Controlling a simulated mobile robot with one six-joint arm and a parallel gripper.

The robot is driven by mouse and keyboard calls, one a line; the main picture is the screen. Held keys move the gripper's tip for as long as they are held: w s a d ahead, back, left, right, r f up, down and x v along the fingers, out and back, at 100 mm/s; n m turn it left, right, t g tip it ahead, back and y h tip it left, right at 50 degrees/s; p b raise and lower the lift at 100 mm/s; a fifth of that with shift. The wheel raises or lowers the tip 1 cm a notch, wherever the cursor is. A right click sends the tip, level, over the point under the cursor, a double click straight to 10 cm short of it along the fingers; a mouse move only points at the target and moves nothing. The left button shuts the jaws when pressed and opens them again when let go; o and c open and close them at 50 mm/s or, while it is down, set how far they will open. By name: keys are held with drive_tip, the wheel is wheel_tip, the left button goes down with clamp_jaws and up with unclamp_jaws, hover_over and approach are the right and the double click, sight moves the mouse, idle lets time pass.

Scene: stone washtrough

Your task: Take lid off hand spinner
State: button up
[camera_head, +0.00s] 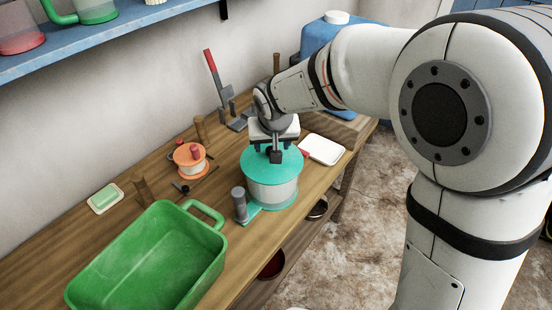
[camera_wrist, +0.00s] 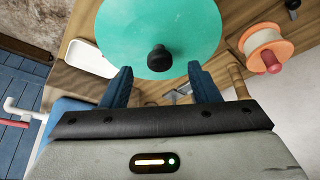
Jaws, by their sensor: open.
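The hand spinner (camera_head: 273,195) stands on the wooden bench, a pale drum with a teal base and a grey crank post (camera_head: 240,203) on its left. Its teal lid (camera_head: 258,168) is seated on top. In the head view my gripper (camera_head: 275,146) is just above the lid. I cannot tell whether the fingers touch the knob.
A green basin (camera_head: 150,258) stands at the front left. An orange spool (camera_head: 190,158) and a soap dish (camera_head: 105,198) lie on the bench, left of the spinner. A white tray (camera_head: 321,149) is close on the right. A blue shelf (camera_head: 130,30) hangs above.

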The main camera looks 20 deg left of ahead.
drive_tip(key=shift+p+x, duration=0.55)
drive_tip(key=shift+x, duration=2.25)
drive_tip(key=shift+w+r, duration=0.1)
drive_tip(key=shift+w, duration=0.05)
drive_tip(key=shift+c, duration=0.2)
drive_tip(key=c, duration=1)
